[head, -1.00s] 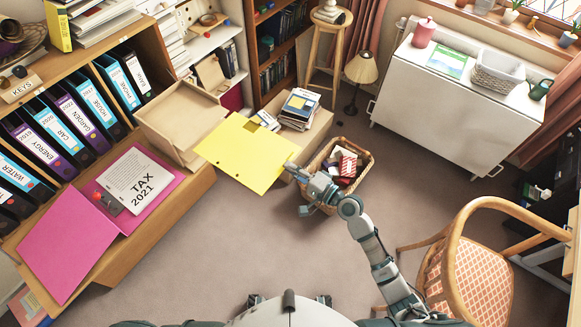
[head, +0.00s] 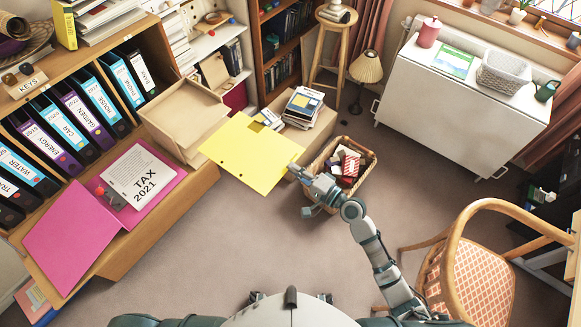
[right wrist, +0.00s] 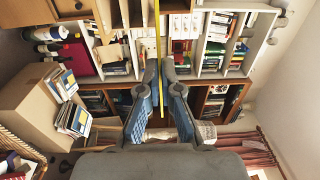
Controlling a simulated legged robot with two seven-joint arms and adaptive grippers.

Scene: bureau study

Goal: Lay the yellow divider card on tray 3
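The yellow divider card (head: 250,153) is a large flat sheet in the middle of the head view. Its left part overlaps the front right of the beige stacked trays (head: 186,112) in the picture. My right gripper (head: 297,172) holds the card by its right-hand edge. In the right wrist view the card shows edge-on as a thin yellow strip (right wrist: 158,50) between the fingertips (right wrist: 159,75). No tray number is readable, so I cannot tell which level is tray 3. My left gripper is not in view.
A cardboard box (head: 311,134) with books stands behind the card, and a wicker basket (head: 317,163) of small boxes is beside my right gripper. An open pink folder (head: 68,235) lies left of the trays. A wooden chair (head: 452,225) stands at right. The floor in front is clear.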

